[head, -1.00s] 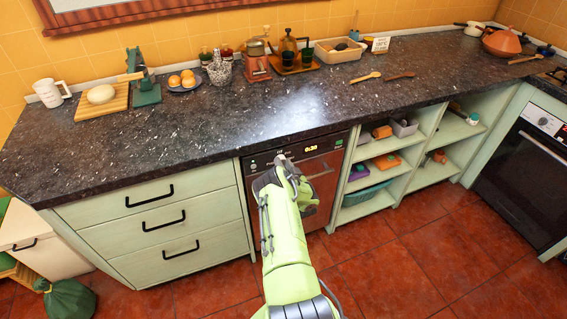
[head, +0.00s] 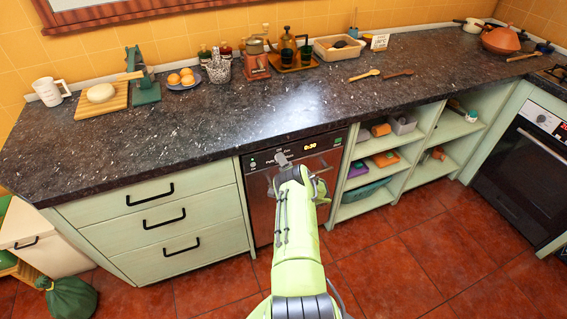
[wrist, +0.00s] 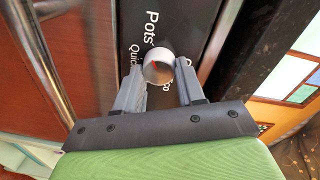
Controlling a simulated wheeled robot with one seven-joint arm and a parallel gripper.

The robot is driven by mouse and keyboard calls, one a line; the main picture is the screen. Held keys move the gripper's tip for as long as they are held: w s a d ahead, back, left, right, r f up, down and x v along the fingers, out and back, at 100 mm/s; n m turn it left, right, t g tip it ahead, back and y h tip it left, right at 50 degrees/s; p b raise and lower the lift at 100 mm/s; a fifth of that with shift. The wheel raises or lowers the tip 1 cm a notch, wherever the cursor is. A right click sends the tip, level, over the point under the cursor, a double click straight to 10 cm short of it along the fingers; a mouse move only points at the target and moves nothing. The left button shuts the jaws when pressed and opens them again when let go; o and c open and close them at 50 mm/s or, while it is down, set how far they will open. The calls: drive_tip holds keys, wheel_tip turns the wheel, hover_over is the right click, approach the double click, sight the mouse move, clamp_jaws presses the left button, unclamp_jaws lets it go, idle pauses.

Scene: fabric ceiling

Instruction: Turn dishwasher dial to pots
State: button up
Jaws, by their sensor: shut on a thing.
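The dishwasher (head: 262,200) is built in under the counter, with a dark control panel and a lit display (head: 310,147) at its top. In the wrist view its round dial (wrist: 158,68) has a pale rim and a small reddish mark. My gripper (wrist: 159,76) is shut on the dial, one grey finger on each side.
Green drawers (head: 150,225) with black handles stand left of the dishwasher. Open shelves (head: 385,165) with boxes are to its right. The dark countertop (head: 230,120) overhangs just above the panel. Tiled floor (head: 400,270) lies clear in front.

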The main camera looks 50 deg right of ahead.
drive_tip(key=shift+f, duration=0.15)
idle(0.4)
drive_tip(key=o, duration=1)
drive_tip(key=shift+o, duration=0.2)
drive_tip(key=p+v, duration=1)
drive_tip(key=v, duration=0.5)
drive_tip(key=shift+s+a, duration=0.3)
